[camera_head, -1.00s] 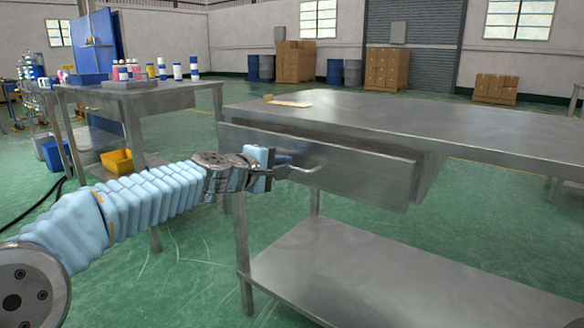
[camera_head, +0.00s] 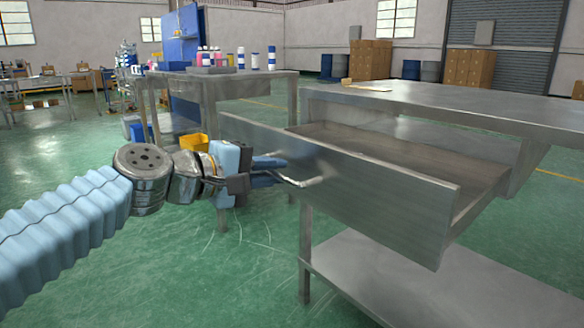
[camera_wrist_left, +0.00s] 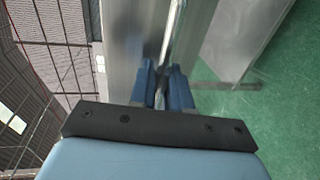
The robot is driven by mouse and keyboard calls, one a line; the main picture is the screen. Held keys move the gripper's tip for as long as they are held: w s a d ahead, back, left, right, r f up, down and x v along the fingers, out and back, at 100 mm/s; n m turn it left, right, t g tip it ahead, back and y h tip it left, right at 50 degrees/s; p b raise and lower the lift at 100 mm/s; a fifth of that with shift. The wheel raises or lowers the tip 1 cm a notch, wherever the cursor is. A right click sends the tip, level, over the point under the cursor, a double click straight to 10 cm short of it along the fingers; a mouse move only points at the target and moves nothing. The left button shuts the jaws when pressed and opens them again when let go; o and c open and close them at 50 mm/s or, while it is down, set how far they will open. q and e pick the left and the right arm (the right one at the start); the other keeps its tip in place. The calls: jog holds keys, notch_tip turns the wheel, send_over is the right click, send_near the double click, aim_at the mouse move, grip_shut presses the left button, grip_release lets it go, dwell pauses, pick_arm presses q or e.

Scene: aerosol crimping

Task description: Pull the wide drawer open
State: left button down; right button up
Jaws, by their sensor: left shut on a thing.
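The wide drawer (camera_head: 375,190) is a grey metal drawer under the steel workbench (camera_head: 450,108). It stands well out from the bench, and its inside floor shows as bare where visible. Its bar handle (camera_head: 300,182) is on the front panel, near the panel's left part. My left gripper (camera_head: 278,175) is shut on the handle. In the left wrist view the blue fingers (camera_wrist_left: 162,85) close around the bar (camera_wrist_left: 174,35) beside the drawer front (camera_wrist_left: 138,40). My right gripper is not in view.
A lower shelf (camera_head: 440,285) spans the bench under the drawer. A second table (camera_head: 240,82) with bottles and a grey tray stands behind at the left, with a yellow bin (camera_head: 194,142) below. The green floor in front of the drawer is clear.

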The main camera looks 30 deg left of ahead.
pick_arm(q)
jog(key=shift+s+a, duration=0.25)
jog(key=shift+s, duration=0.45)
jog(key=c, duration=1.2)
grip_release()
jog(key=shift+c, duration=0.2)
jog(key=p+v, duration=0.2)
jog(key=v, duration=1.1)
jog(key=shift+s, duration=0.4)
jog(key=shift+a, duration=0.15)
